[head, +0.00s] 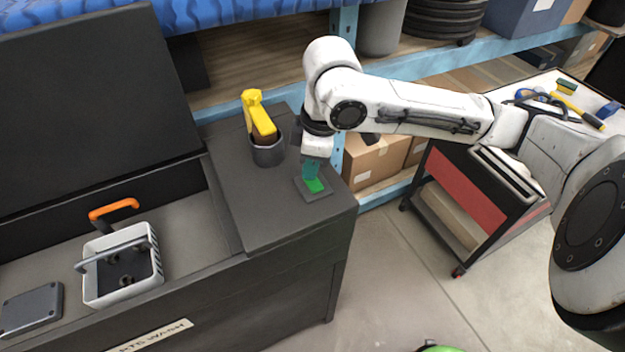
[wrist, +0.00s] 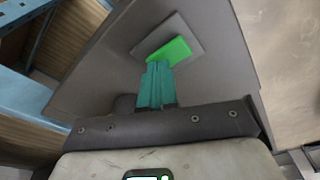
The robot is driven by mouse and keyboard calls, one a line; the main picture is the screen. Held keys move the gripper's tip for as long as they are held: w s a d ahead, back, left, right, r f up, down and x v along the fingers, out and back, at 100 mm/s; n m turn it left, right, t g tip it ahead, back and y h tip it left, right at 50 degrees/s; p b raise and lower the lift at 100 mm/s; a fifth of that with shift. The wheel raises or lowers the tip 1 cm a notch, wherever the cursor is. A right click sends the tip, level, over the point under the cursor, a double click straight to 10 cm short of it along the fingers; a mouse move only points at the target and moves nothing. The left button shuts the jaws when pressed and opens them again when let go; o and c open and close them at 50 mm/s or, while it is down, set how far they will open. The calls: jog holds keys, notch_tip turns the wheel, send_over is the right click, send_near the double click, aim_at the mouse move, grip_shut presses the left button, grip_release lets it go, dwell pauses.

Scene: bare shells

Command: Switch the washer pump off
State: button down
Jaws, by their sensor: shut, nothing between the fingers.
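The washer pump switch is a bright green rocker (head: 315,186) on a dark square plate (head: 312,195), set on the flat top at the right end of the black parts washer (head: 285,215). In the wrist view the green rocker (wrist: 172,50) sits on its grey plate (wrist: 196,33). My gripper (head: 312,170) points down at the switch with its teal fingers shut and empty. In the wrist view the fingertips (wrist: 157,66) overlap the near edge of the green rocker. I cannot tell whether they touch it.
A dark cup (head: 268,153) with a yellow-handled tool (head: 258,115) stands left of my gripper. The open lid (head: 90,100) rises behind. A tool cart (head: 470,190) stands right; shelving runs behind.

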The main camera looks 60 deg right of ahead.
notch_tip(320, 180, up, 7)
jog(key=p, duration=0.6)
dwell(0.7)
